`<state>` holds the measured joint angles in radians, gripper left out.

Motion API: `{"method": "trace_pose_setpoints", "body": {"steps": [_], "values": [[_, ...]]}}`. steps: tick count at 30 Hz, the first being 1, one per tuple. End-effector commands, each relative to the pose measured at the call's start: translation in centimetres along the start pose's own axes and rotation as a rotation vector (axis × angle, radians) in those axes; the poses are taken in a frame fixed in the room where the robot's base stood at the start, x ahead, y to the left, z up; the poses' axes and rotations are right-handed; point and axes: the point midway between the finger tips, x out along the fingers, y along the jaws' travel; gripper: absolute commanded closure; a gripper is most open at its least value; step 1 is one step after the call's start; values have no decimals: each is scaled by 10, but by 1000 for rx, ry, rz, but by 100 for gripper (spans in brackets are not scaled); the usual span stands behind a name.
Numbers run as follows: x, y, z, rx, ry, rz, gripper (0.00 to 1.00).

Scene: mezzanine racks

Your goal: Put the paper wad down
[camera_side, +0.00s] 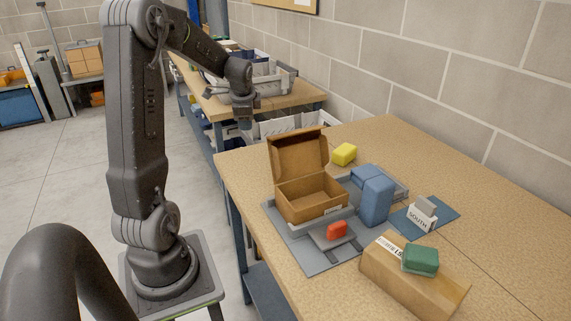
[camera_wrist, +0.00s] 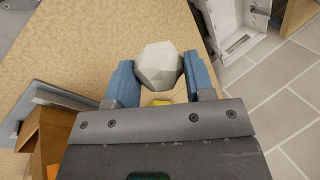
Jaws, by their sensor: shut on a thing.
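The paper wad (camera_wrist: 158,64) is a white, faceted lump. In the wrist view it sits between the two blue fingers of my gripper (camera_wrist: 160,76), which is shut on it. In the side view my gripper (camera_side: 245,108) hangs high near the back left corner of the wooden table (camera_side: 390,135). I cannot make out the wad in the side view. In the wrist view the tabletop (camera_wrist: 75,50) lies below the wad, and the table's edge runs close to its right.
On the table are an open cardboard box (camera_side: 308,200), a yellow block (camera_side: 344,154), blue blocks (camera_side: 376,200), a red block (camera_side: 337,230), a SOUTH sign (camera_side: 422,219) and a closed box (camera_side: 390,278) bearing a green block (camera_side: 420,260). The back of the table is clear.

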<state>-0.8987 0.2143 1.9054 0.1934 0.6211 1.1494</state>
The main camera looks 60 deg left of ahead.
Motion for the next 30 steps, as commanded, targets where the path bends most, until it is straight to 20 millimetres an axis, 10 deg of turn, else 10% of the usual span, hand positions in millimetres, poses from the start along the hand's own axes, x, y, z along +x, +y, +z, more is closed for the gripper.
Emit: {"method": "trace_pose_setpoints", "body": {"steps": [21,30], "values": [[73,38,-110,5,1,1,73],[92,47,-117,3,-2,4,73]]}}
